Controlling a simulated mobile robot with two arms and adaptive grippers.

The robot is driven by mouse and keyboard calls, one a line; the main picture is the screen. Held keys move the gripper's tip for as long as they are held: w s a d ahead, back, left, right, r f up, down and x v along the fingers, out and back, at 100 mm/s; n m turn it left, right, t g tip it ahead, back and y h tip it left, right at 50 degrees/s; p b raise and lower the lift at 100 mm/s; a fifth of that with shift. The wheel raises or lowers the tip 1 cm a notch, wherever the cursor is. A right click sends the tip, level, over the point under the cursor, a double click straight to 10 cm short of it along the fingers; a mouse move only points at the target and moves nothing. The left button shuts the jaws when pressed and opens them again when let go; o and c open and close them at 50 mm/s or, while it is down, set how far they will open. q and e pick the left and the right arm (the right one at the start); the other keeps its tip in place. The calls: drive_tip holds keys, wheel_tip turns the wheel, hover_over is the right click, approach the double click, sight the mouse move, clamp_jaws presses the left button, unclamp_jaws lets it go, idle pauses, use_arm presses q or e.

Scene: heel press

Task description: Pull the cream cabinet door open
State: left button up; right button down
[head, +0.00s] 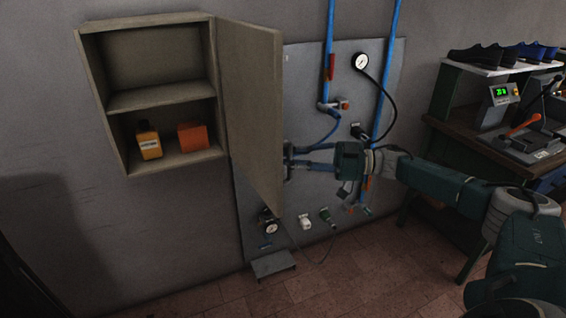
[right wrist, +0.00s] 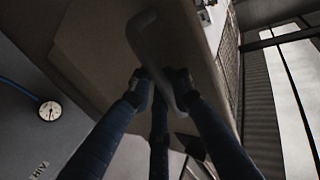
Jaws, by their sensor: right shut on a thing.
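The cream cabinet (head: 160,101) hangs on the wall at the left of the head view. Its door (head: 250,105) stands wide open, hinged at the cabinet's right side and swung out from the wall. My right gripper (head: 290,163) is at the door's outer face, its fingertips partly hidden by the door edge. In the right wrist view my right gripper (right wrist: 160,82) is shut on the door handle (right wrist: 147,50), a curved bar between its fingertips. My left gripper is not in view.
An orange bottle (head: 149,141) and an orange box (head: 192,138) stand on the lower shelf. A grey panel with blue pipes (head: 330,45) and a gauge (head: 361,61) is behind the door. A workbench (head: 465,135) with shoes and a press stands at the right.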

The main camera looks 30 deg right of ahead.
drive_tip(key=shift+d, duration=0.45)
drive_tip(key=c, duration=1.7)
unclamp_jaws()
drive_tip(key=v, duration=1.2)
drive_tip(key=shift+d, duration=0.2)
drive_tip(key=shift+w, duration=0.1)
